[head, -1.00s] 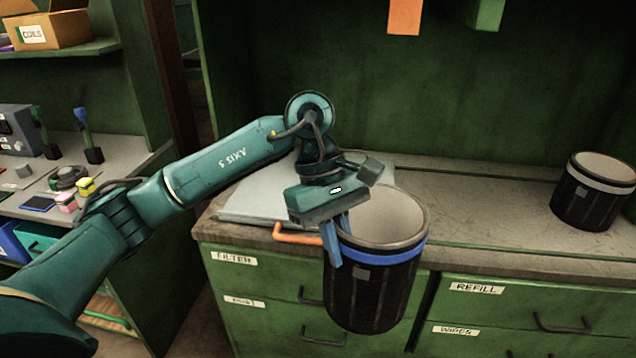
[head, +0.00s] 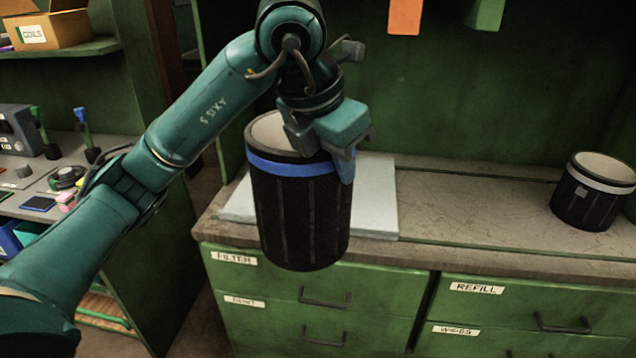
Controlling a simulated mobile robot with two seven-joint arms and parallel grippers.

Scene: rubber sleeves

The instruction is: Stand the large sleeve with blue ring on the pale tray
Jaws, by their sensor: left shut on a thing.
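The large black sleeve with a blue ring (head: 300,215) is upright in the head view, its pale open top facing up. My left gripper (head: 345,165) is shut on its upper right wall, by the blue ring. The sleeve is held up in front of the counter edge and hides part of the pale tray. The pale tray (head: 374,200) lies flat on the counter behind the sleeve, its right part bare. My right gripper is not in view.
Another black sleeve, with a white ring (head: 592,195), stands at the right of the counter (head: 470,215). Labelled green drawers (head: 490,305) are below. The counter between the tray and that sleeve is clear. A side bench with small items (head: 70,180) is at left.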

